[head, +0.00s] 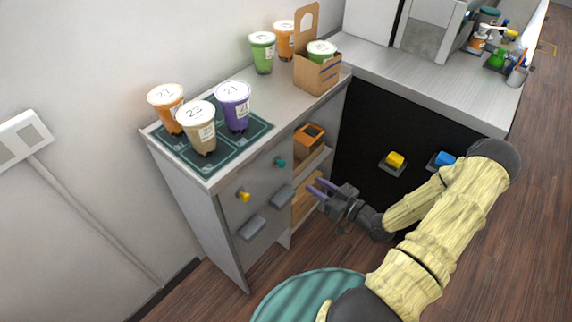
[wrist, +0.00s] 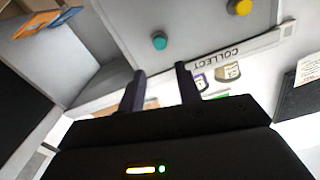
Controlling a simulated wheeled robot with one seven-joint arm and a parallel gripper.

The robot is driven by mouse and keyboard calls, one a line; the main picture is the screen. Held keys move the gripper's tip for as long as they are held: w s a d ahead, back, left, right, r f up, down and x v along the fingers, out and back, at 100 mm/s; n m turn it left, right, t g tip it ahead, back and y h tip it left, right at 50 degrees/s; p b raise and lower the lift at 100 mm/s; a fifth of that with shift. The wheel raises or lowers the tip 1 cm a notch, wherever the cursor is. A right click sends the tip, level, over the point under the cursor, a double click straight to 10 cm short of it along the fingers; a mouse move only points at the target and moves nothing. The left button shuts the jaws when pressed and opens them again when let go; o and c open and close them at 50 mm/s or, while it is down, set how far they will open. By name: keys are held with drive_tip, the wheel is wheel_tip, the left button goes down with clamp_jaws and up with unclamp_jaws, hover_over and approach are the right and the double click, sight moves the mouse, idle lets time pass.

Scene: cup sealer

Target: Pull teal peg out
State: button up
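The teal peg (head: 280,162) sticks out of the front panel of the grey cabinet (head: 225,203), right of and a little above a yellow peg (head: 244,196). In the wrist view the teal peg (wrist: 159,41) shows as a round knob beyond my fingertips, with the yellow peg (wrist: 241,7) to its right. My gripper (head: 317,188) is in front of the cabinet, to the right of and below the teal peg. In the wrist view my gripper (wrist: 160,75) has its two fingers apart with nothing between them. It does not touch the peg.
Sealed cups stand on a dark green mat (head: 236,146) on the cabinet top. Two grey handles (head: 252,228) (head: 283,196) jut from the panel below the pegs. Open shelves (head: 312,163) lie right of the panel. A yellow block (head: 396,159) and a blue block (head: 444,158) sit on the black panel.

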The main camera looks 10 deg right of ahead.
sight(284, 165)
drive_tip(key=p+x, duration=0.2)
drive_tip(key=x, duration=1)
drive_tip(key=shift+w+a, duration=0.15)
drive_tip(key=shift+w, duration=0.1)
drive_tip(key=shift+c, duration=0.2)
